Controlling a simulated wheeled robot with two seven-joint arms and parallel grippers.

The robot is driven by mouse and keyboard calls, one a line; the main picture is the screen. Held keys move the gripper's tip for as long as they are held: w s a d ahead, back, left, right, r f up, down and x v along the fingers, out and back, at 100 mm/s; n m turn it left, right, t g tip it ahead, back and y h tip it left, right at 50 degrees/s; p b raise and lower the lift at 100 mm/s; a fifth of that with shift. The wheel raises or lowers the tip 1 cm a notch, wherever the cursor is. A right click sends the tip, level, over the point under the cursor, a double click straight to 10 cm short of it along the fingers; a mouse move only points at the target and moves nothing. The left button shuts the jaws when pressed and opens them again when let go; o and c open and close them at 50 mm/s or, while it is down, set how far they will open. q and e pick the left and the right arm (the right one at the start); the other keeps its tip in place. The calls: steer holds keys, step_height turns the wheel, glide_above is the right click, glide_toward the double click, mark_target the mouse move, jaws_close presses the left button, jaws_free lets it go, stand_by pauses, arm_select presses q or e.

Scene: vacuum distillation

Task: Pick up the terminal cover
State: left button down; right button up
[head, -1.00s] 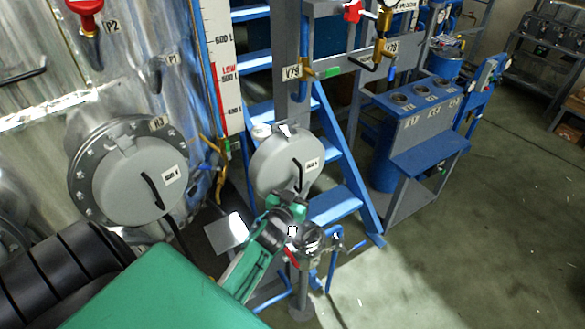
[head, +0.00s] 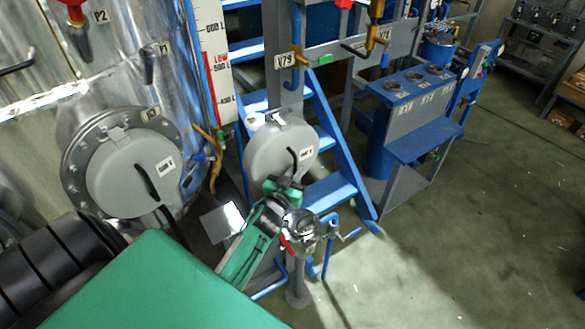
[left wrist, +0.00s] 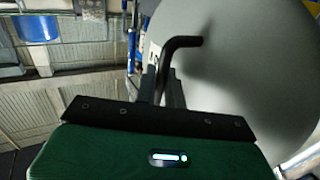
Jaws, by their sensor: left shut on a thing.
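A grey round cover (head: 270,150) with a black bar handle and a small white label is at the centre of the head view. It fills the right of the left wrist view (left wrist: 250,65), where its black handle comes down between the fingers. My left gripper (head: 285,188) is shut on this handle, and the cover's face is turned towards it. No label that I can read names it the terminal cover. A similar grey cover (head: 125,185) with a handle sits on a bolted round flange on the metal tank at left. My right gripper is not in view.
Blue steps (head: 328,190) and a grey post stand behind the held cover. A valve (head: 300,225) and blue pipes are close below it. A blue bench (head: 420,95) stands further right. The floor (head: 480,230) at right is clear.

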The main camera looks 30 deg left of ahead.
mark_target(295, 157)
arm_select(q)
steer(key=shift+s+r+b, duration=0.1)
steer(key=shift+r+b, duration=0.2)
step_height(295, 157, up, 7)
steer(key=shift+s+d+f+b, duration=0.1)
steer(key=shift+f+b, duration=0.05)
steer(key=shift+b, duration=0.45)
steer(key=s+d+b, duration=0.2)
steer(key=s+d, duration=0.3)
steer(key=s, duration=0.3)
steer(key=s+d+b, duration=0.3)
steer(key=s+d, duration=0.2)
steer(key=s, duration=0.3)
steer(key=shift+d+b, duration=0.35)
steer(key=shift+d, duration=0.05)
steer(key=shift+s+d+f, duration=0.1)
steer(key=shift+s+f, duration=0.05)
